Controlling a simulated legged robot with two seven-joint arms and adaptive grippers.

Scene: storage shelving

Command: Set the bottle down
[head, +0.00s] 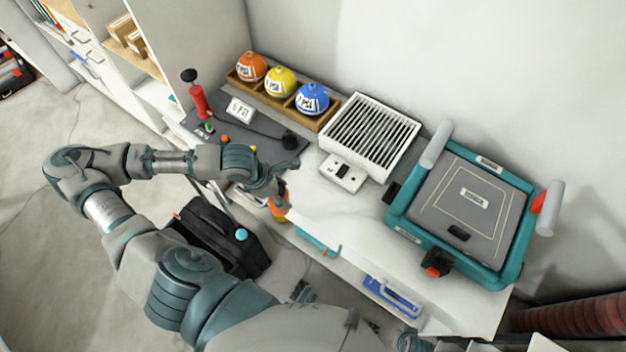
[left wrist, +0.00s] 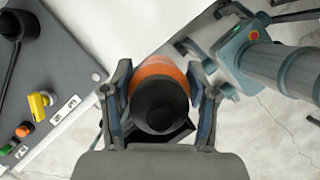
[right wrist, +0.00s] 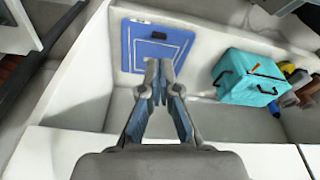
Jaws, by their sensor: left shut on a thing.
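My left gripper (head: 276,190) is at the front edge of the white bench (head: 335,222), near the dark control panel. It is shut on an orange bottle (head: 281,206), which is partly hidden by the gripper in the head view. In the left wrist view the bottle's orange body (left wrist: 158,70) and black cap (left wrist: 160,104) sit between the two fingers, the cap facing the camera. Whether its base touches anything cannot be seen. My right gripper (right wrist: 159,68) is empty, its fingertips close together, over a white shelf space.
Orange, yellow and blue round containers (head: 281,82) stand in a wooden rack at the back. A white slatted box (head: 368,136) and a teal-framed grey device (head: 465,205) occupy the bench. A black case (head: 219,238) is below. A teal box (right wrist: 248,78) and blue panel (right wrist: 153,46) are near my right gripper.

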